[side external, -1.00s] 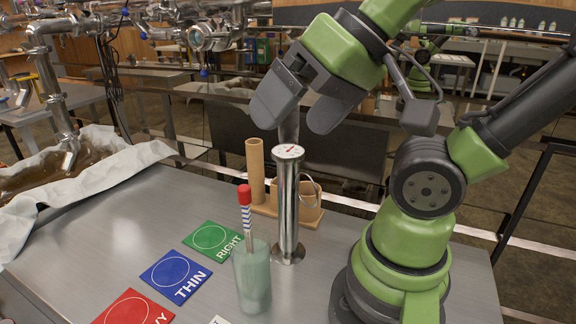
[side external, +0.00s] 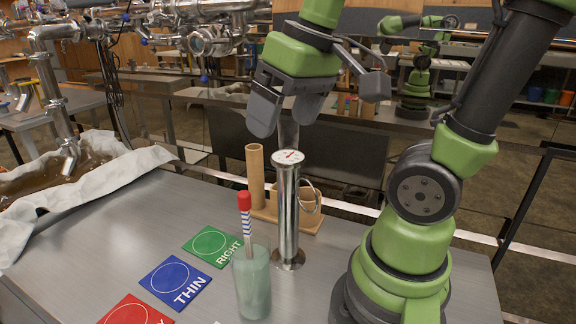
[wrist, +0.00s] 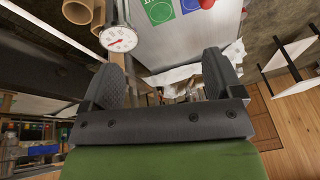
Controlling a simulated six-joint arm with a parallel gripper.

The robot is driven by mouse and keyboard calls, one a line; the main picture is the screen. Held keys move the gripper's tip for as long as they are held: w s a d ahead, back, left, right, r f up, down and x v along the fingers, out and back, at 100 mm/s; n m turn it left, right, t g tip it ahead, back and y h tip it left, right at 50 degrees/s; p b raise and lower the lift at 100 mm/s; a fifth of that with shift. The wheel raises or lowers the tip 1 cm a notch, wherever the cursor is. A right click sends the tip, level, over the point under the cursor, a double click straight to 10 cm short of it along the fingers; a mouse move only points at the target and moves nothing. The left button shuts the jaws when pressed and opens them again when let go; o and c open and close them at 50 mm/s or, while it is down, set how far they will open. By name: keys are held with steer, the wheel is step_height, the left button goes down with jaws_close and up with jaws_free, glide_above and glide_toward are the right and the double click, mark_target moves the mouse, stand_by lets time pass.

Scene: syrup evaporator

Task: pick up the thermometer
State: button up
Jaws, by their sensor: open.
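Two things could bear the name thermometer. One is a round white dial with a red needle (side external: 289,157) on top of a tall shiny metal cylinder (side external: 288,215). The other is a slim stick with a red cap and blue-white stripes (side external: 245,215), standing in a greenish glass (side external: 252,285). My gripper (side external: 284,122) is open and empty, above the dial with its fingers pointing down. In the wrist view, my gripper (wrist: 163,60) has the dial (wrist: 118,39) beyond its left finger, and the red cap (wrist: 206,4) is at the top edge.
A wooden stand with an upright tube (side external: 255,175) is behind the metal cylinder. Green (side external: 212,246), blue (side external: 174,282) and red (side external: 133,312) cards lie flat on the metal table (side external: 95,240). A white cloth-edged pan (side external: 90,185) of brown liquid is at left.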

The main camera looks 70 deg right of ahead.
mark_target(287, 173)
steer(key=w+d+f+g, duration=0.1)
steer(key=d+f+g, duration=0.1)
steer(key=d, duration=0.1)
steer(key=w+d+n+g, duration=0.1)
steer(key=d, duration=0.1)
steer(key=shift+w+d+f+g+h, duration=0.1)
steer(key=shift+w+f+g+h, duration=0.2)
steer(key=shift+f+g, duration=0.1)
steer(key=shift+d+f, duration=0.1)
steer(key=shift+f, duration=0.25)
steer(key=f, duration=0.9)
steer(key=shift+s+d+f, duration=0.15)
steer(key=shift+d, duration=0.05)
steer(key=c, duration=0.8)
steer(key=shift+c, duration=0.2)
step_height(287, 173, up, 19)
steer(key=shift+f, duration=0.1)
